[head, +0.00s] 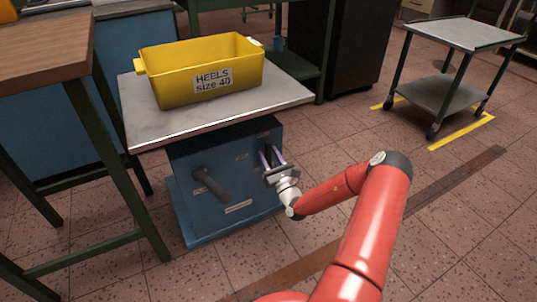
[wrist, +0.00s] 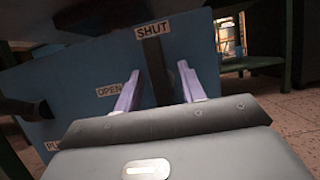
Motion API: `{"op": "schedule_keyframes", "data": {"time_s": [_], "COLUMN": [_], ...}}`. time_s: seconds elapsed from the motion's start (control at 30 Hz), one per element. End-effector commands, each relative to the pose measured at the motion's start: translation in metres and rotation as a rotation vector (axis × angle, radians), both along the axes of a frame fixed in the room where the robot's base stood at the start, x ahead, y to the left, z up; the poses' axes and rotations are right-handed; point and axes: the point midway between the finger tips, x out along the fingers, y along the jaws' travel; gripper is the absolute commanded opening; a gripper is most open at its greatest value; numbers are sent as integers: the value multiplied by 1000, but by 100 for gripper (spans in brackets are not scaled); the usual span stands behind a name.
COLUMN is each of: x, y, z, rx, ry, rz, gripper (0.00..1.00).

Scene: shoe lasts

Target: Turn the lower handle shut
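A blue cabinet (head: 225,170) under the table carries two dark handles. One handle (head: 211,185) sticks out at the left of its face and slants down to the right; a dark handle also shows at the left edge in the wrist view (wrist: 25,108). The other handle (wrist: 157,72) stands between my gripper's fingers, its end by the label SHUT (wrist: 152,30); the label OPEN (wrist: 110,90) is to its left. My gripper (head: 271,157) is open around this handle, with gaps visible on both sides. I cannot tell which handle is the lower one.
A yellow bin (head: 203,68) marked HEELS size 40 stands on the grey tabletop (head: 290,92) just above the cabinet. A wooden-topped table (head: 45,50) stands at the left. A grey trolley (head: 455,35) is at the far right.

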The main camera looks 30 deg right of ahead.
Motion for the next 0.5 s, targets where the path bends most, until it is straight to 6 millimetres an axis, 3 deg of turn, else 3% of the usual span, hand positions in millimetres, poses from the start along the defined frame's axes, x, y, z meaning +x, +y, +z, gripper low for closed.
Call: {"op": "schedule_keyframes", "data": {"time_s": [0.3,0.5], "x": [-49,-63], "y": [-2,-2], "z": [-21,-26], "rx": [3,2], "ry": [3,1], "rz": [-1,0], "gripper": [40,40]}}
